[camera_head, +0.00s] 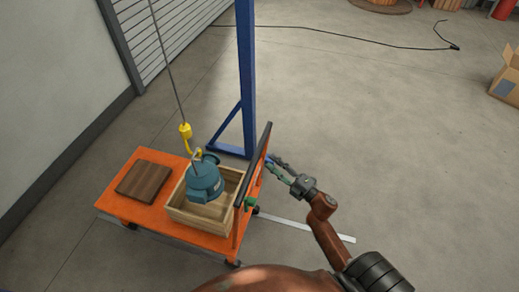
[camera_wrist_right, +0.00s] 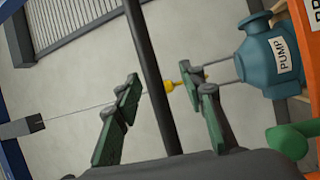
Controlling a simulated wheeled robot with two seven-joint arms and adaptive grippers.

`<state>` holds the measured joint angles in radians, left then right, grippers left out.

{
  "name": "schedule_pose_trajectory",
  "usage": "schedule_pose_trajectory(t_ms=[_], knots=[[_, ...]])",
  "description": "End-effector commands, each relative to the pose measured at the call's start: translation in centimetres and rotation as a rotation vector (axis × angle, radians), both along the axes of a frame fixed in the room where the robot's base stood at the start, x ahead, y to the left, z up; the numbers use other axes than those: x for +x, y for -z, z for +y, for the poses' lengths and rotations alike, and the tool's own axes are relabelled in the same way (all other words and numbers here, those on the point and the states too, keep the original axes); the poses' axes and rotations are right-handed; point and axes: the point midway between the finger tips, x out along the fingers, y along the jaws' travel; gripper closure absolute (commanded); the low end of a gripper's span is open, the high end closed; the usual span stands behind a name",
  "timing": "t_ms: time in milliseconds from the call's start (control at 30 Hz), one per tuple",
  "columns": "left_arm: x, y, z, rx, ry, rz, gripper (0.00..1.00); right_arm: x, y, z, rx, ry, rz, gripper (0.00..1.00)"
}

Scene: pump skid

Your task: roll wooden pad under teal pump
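The teal pump (camera_head: 204,183) is upright within the outline of an open wooden crate (camera_head: 226,209), below a yellow hook (camera_head: 185,131) on a cable. I cannot tell whether it rests on the crate floor. Its "PUMP" label shows in the right wrist view (camera_wrist_right: 285,55). The brown wooden pad (camera_head: 145,181) lies flat on the orange cart (camera_head: 118,203), left of the crate. My right gripper (camera_head: 279,167) is beside the cart's dark handle bar (camera_head: 254,163). In the right wrist view its fingers (camera_wrist_right: 165,95) are apart, with the bar (camera_wrist_right: 150,75) between them. My left gripper is not in view.
A blue hoist post (camera_head: 246,75) stands behind the cart. A green knob (camera_head: 250,202) sits by the handle. A grey wall and shutter are at left. A cardboard box (camera_head: 508,83) is far right, and a black cable crosses the floor behind. The floor at right is mostly clear.

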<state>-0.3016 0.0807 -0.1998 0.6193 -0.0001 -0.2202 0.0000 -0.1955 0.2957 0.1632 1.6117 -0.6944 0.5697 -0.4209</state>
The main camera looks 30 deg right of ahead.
Motion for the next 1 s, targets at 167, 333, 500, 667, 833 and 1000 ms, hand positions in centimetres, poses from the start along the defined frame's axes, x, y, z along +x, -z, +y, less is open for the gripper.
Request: schedule_pose_trajectory(t_ms=[167, 333, 500, 667, 833, 1000], knots=[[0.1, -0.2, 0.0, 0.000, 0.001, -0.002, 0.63, 0.9, -2.2, 0.9, -0.036, -0.021, -0.039, 0.63], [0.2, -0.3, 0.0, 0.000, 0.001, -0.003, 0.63, 3.4, -2.6, 1.6, -0.035, -0.019, -0.040, 0.63], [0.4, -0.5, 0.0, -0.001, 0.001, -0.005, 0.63, 5.7, -2.9, 2.4, -0.033, -0.018, -0.037, 0.63], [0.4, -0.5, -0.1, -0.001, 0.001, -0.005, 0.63, 7.0, -3.1, 2.7, -0.033, -0.018, -0.035, 0.63], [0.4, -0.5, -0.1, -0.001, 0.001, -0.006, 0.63, 7.3, -3.1, 2.8, -0.032, -0.017, -0.034, 0.63], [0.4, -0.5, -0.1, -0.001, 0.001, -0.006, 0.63, 7.2, -3.1, 2.8, -0.032, -0.017, -0.034, 0.64]])
